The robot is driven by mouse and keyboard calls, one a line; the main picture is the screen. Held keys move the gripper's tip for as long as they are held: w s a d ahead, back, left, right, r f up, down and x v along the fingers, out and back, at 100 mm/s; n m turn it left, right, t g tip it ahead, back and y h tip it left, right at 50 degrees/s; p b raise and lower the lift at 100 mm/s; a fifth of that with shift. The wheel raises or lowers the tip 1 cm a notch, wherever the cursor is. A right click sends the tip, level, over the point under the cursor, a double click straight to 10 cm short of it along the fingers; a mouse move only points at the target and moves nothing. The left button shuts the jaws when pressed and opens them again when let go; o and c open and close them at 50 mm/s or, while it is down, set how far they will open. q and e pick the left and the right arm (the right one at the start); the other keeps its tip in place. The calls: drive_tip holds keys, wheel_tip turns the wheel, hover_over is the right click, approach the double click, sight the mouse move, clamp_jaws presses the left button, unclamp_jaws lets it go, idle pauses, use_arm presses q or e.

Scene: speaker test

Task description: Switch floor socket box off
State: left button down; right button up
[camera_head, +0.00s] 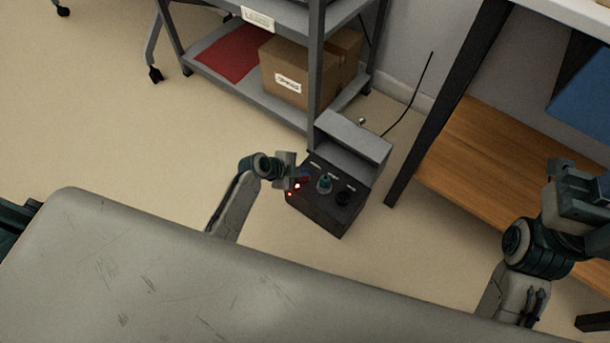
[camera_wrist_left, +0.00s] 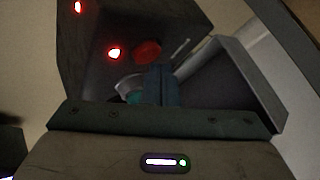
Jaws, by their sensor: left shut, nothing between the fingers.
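The floor socket box (camera_head: 318,212) is dark, with a raised grey lid (camera_head: 352,135) at its back. Its top carries a teal round part (camera_head: 323,185), a black round part (camera_head: 343,198) and small pale labels. Two red lights glow at its left end, and the box also shows in the left wrist view (camera_wrist_left: 88,35), with a red round button (camera_wrist_left: 148,51) beside a light. My left gripper (camera_head: 304,174) is shut and empty over the left part of the box; its fingers (camera_wrist_left: 161,76) cover part of the top. Contact cannot be told. My right gripper (camera_head: 575,178) is far right, away from the box.
A grey shelf rack (camera_head: 290,118) behind the box holds cardboard boxes (camera_head: 287,80) and a red sheet (camera_head: 232,52). A table with a dark leg (camera_head: 440,110) and wooden lower shelf (camera_head: 500,150) stands right. A black cable (camera_head: 412,97) runs behind. Floor at left is clear.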

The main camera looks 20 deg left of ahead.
idle(0.4)
use_arm(q)
drive_tip(key=shift+f, duration=0.1)
drive_tip(key=shift+f+b, duration=0.35)
drive_tip(key=shift+b, duration=0.05)
drive_tip(key=shift+r+p, duration=0.3)
drive_tip(key=shift+r, duration=0.25)
